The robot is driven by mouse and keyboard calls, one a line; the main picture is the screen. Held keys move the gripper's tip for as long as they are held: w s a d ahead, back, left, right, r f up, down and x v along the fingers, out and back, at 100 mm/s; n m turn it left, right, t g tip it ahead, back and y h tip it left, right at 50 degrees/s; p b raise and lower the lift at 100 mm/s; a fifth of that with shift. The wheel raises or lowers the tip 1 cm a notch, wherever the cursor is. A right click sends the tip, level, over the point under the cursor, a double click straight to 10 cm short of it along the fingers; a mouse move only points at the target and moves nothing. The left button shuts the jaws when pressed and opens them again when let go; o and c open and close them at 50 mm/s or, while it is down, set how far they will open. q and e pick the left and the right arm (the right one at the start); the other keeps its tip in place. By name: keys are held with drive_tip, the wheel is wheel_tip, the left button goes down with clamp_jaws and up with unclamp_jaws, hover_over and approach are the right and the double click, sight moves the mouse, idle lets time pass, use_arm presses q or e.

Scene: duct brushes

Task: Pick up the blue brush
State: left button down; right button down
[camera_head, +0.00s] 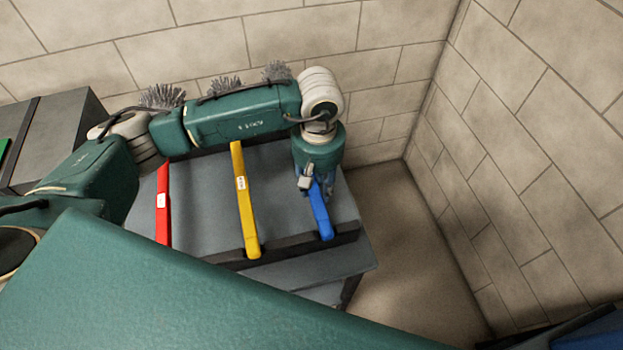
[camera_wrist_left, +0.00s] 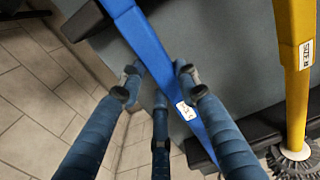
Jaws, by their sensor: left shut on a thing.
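The blue brush (camera_head: 321,220) lies at the right side of the grey table, its handle end by the front edge. My left gripper (camera_head: 315,187) comes down on its handle from above. In the left wrist view the blue handle (camera_wrist_left: 150,47) passes between the fingers of my left gripper (camera_wrist_left: 156,84), which is shut on it. A white label shows on the handle there. The arm hides the middle of the brush in the head view. I cannot tell any gap between brush and table. My right gripper is not in view.
A yellow brush (camera_head: 245,205) and a red brush (camera_head: 163,207) lie left of the blue one. Grey bristles (camera_head: 277,71) show behind my arm. The table's dark front rail (camera_head: 290,245) runs below the handles. Block walls (camera_head: 540,130) stand behind and right; floor (camera_head: 400,240) is clear.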

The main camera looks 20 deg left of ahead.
use_arm(q)
drive_tip(key=shift+r, duration=0.1)
drive_tip(key=shift+r, duration=0.45)
wheel_tip(320, 180, up, 24)
idle(0.4)
drive_tip(key=shift+f, duration=0.1)
